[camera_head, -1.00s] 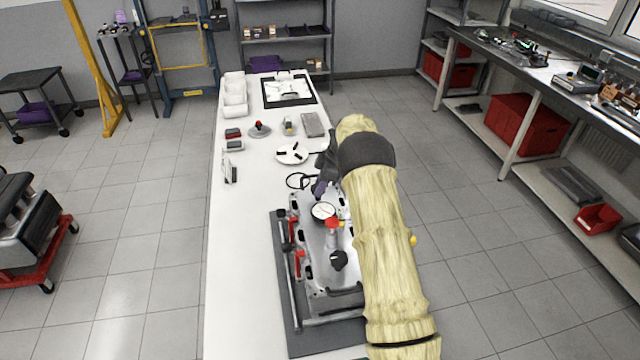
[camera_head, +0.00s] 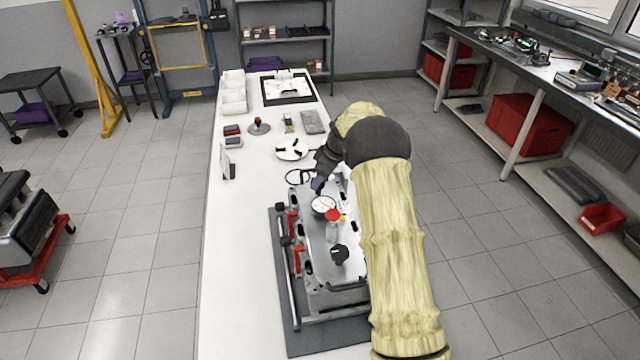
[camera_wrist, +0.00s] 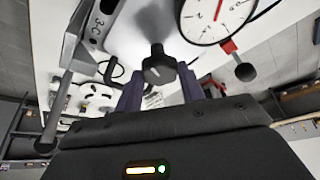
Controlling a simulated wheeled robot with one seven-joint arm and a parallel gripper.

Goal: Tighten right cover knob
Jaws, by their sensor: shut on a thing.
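A black cover knob (camera_wrist: 157,66) sits between the two purple fingers of my gripper (camera_wrist: 161,78) in the wrist view. My gripper is shut on it. In the head view my gripper (camera_head: 318,184) is at the far end of the silver cover (camera_head: 315,232), and the held knob is hidden there. A second black knob (camera_head: 340,254) stands on the near end of the cover, apart from my gripper. The cover also shows in the wrist view (camera_wrist: 128,30).
A round dial gauge (camera_head: 324,203) stands on the cover close to my gripper. Red clamps (camera_head: 293,224) line its left side. A white slotted disc (camera_head: 291,149) and small parts lie farther back on the white table (camera_head: 236,270). The table's left front is clear.

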